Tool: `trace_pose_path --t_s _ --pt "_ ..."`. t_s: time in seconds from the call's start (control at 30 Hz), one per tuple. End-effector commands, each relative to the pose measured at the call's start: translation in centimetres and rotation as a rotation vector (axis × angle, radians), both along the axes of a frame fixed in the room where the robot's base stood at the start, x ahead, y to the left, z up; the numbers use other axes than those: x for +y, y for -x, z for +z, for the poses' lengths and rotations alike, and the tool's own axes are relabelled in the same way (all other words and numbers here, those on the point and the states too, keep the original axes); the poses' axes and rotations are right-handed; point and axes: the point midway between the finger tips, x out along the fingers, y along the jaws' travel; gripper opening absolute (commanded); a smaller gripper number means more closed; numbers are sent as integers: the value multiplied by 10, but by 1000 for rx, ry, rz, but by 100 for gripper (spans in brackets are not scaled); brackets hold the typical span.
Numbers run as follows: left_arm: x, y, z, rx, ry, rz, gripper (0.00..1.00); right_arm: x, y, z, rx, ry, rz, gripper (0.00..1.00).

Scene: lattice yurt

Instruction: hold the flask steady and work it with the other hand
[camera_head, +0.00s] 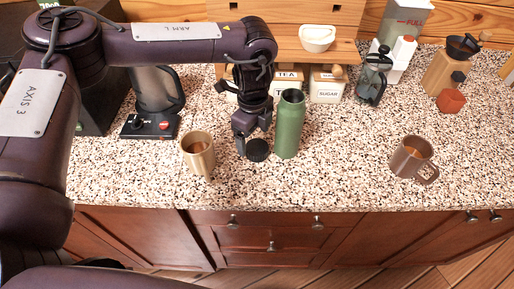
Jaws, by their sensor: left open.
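A green flask (289,126) stands upright on the speckled counter (330,180). Its top shows a dark round opening with no lid on it. A small black round lid (257,150) is just left of the flask's foot, low by the counter. My left gripper (252,138) points down at the lid, left of the flask. Its jaws are open, and the lid is at its fingertips; I cannot tell whether they touch it. The gripper hides part of the counter behind. My right gripper is not in view.
A tan cup (198,153) stands left of the gripper, and a brown mug (411,157) stands to the right. A blender-like appliance (152,122), canisters (326,88), a French press (373,78) and a grinder (447,68) line the back. Counter between flask and mug is clear.

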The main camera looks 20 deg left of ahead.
Motion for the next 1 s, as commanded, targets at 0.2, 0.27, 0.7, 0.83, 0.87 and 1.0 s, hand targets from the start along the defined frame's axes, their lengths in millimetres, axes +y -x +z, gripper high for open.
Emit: trace_pose_path --t_s 0.2,0.27,0.7,0.83,0.87,1.0 --pt "-5 0 -31 4 -2 1 83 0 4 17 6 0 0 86" --pt "-5 0 -36 3 -2 1 83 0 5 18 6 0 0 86" --pt "-5 0 -41 1 0 0 77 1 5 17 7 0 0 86" --pt "-5 0 -41 1 0 0 60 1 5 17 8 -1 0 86" --pt "-5 0 -41 1 0 0 56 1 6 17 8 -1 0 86" --pt "-5 0 -41 1 0 1 38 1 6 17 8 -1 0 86"
